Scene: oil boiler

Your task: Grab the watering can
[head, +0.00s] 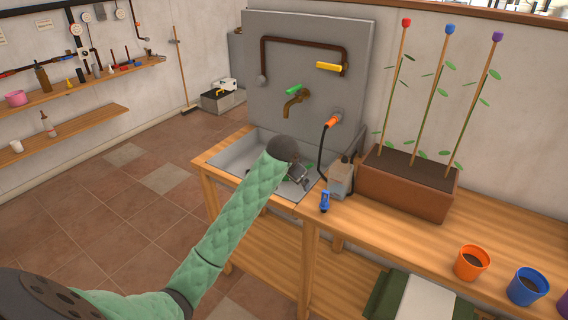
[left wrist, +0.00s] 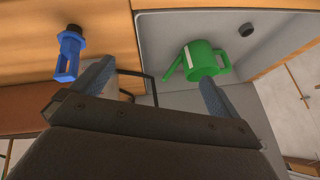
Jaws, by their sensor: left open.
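My right gripper is not in view.
A blue tool (head: 325,201) and a grey box (head: 341,180) with a black hose stand beside the sink (head: 232,156). A brown planter (head: 408,185) with flowers stands right of them. An orange pot (head: 471,263) and a blue pot (head: 527,287) are farther right. Taps (head: 296,101) overhang the sink.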

